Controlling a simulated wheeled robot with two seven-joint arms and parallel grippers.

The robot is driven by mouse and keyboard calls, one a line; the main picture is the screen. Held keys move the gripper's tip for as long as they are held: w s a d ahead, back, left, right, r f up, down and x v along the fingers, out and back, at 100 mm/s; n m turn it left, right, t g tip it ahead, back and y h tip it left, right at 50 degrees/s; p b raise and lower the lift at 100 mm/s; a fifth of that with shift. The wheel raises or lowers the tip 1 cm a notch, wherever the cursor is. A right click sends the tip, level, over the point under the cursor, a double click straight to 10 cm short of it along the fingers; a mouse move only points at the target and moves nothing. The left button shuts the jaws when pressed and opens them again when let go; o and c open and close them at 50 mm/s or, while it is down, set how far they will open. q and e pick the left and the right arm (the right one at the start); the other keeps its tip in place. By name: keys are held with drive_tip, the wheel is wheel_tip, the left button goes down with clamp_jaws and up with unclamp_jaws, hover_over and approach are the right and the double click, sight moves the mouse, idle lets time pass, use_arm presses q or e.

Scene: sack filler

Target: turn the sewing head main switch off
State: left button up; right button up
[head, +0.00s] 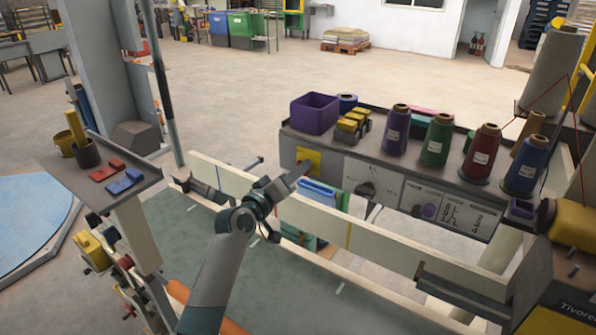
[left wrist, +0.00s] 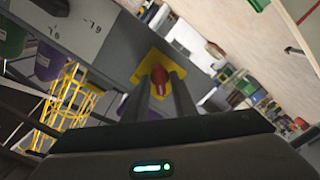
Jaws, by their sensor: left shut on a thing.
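The main switch is a red knob (left wrist: 160,76) on a yellow plate (left wrist: 147,66), seen in the left wrist view. In the head view the yellow plate (head: 311,157) sits at the left end of the grey control box, and the knob is largely hidden by my gripper. My left gripper (head: 300,170) reaches up to the plate from the front left. In the left wrist view its two fingers (left wrist: 161,88) stand one on each side of the red knob, shut on it. The knob's exact angle is hard to read. My right gripper is not in view.
The control box (head: 330,146) carries a purple bin (head: 314,113), yellow-topped blocks (head: 351,124) and several thread cones (head: 439,139). A long pale beam (head: 375,242) runs below the box.

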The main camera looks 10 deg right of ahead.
use_arm(q)
drive_tip(key=o, duration=0.7)
drive_tip(key=shift+a, duration=0.1)
drive_tip(key=b+v, duration=0.4)
drive_tip(key=v, duration=1.3)
drive_tip(key=shift+s+a+r, duration=0.1)
